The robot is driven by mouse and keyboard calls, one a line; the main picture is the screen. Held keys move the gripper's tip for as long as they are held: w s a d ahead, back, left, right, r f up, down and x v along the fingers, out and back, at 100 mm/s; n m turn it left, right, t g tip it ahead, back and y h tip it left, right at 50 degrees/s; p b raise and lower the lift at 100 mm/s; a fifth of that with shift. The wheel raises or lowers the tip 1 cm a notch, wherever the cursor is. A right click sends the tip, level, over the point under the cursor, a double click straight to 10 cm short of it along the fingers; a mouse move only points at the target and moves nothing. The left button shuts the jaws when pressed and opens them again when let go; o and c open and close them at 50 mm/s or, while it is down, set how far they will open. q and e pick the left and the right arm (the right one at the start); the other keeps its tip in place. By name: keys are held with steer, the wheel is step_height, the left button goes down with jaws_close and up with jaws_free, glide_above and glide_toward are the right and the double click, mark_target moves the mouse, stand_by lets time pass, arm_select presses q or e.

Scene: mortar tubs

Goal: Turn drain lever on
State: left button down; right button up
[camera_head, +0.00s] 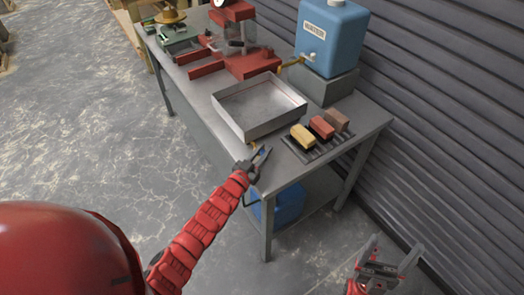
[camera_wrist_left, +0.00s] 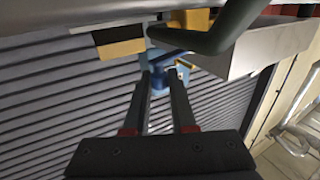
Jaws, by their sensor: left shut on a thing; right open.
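The drain lever is a small blue handle (camera_wrist_left: 160,80), seen between my left fingertips in the left wrist view. A brass-yellow fitting (camera_wrist_left: 184,70) is right beside it. My left gripper (camera_wrist_left: 160,76) is shut on the lever. In the head view my left gripper (camera_head: 261,155) is at the bench's front edge, just below the near corner of a shallow metal tray (camera_head: 246,133). The gripper covers most of the lever there. My right gripper (camera_head: 385,268) is open and empty, low at the bottom right, away from the bench.
Yellow, red and brown blocks (camera_head: 321,127) lie on a dark rack right of the tray. A blue water container (camera_head: 331,40) stands on a grey block behind. A blue tub (camera_head: 288,204) sits on the lower shelf. Open floor (camera_head: 90,130) lies to the left.

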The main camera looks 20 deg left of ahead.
arm_select(q)
steer(key=shift+f+n+y, duration=0.3)
steer(key=shift+w+d+n+y+b, duration=0.1)
steer(key=shift+d+n+y+b, duration=0.15)
steer(key=shift+y, duration=0.3)
steer(key=shift+w+d+n+y+b, duration=0.1)
steer(key=shift+d+n+y+b, duration=0.1)
steer(key=shift+n+y, duration=0.25)
steer(key=shift+r+y, duration=0.25)
steer(key=shift+y, duration=0.15)
steer(key=c, duration=0.7)
jaws_free()
steer(key=shift+w, duration=0.15)
steer(key=shift+c, duration=0.2)
